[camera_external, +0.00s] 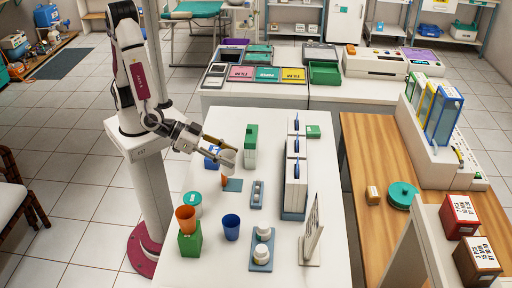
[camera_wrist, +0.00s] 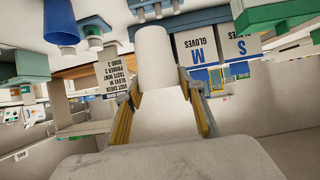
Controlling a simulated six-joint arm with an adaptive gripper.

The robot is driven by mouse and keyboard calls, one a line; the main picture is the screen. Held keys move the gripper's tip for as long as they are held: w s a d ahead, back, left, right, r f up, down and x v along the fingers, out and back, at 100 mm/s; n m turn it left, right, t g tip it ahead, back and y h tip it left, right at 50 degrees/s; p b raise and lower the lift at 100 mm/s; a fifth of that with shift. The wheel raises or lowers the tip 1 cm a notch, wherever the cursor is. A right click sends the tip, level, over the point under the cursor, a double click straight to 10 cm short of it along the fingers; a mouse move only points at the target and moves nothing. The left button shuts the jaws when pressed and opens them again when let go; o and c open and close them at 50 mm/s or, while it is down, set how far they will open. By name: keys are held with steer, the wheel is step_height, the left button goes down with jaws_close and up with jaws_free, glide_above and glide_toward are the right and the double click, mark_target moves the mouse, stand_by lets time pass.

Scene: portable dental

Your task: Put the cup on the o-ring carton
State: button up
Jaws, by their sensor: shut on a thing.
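My gripper (camera_external: 226,158) is shut on a white cup (camera_external: 229,160) and holds it above the white table. In the wrist view the white cup (camera_wrist: 153,57) shows as a plain cylinder between the two yellow-sided fingers (camera_wrist: 160,88). A blue cup (camera_external: 231,227) stands on the table, and it also shows at the upper left of the wrist view (camera_wrist: 61,22). An orange cup (camera_external: 186,218) stands on a green carton (camera_external: 190,241) at the front left. I cannot read any label that marks the o-ring carton.
Another green carton (camera_external: 250,139) and a blue box (camera_external: 212,157) stand near my gripper. Tall white glove boxes (camera_external: 295,185) and an upright sign (camera_external: 312,232) stand to the right. A tray of white jars (camera_external: 262,250) is at the front. A teal-lidded tub (camera_external: 191,203) is at left.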

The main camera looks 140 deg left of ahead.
steer(key=s+a+r+n+g+y, duration=0.1)
steer(key=s+a+n+g, duration=0.2)
steer(key=s, duration=0.7)
steer(key=s+a+r+n+g+y, duration=0.1)
steer(key=s+a+n+g+y, duration=0.1)
steer(key=s+a+n+g, duration=0.2)
steer(key=s+n+g, duration=0.3)
steer(key=s, duration=0.2)
steer(key=shift+s+r+n+y, duration=0.3)
steer(key=shift+s+r+n, duration=0.05)
steer(key=shift+s+n, duration=0.05)
steer(key=shift+f, duration=0.1)
steer(key=shift+f, duration=2.8)
steer(key=shift+f, duration=0.1)
steer(key=shift+f, duration=2)
steer(key=shift+f, duration=0.15)
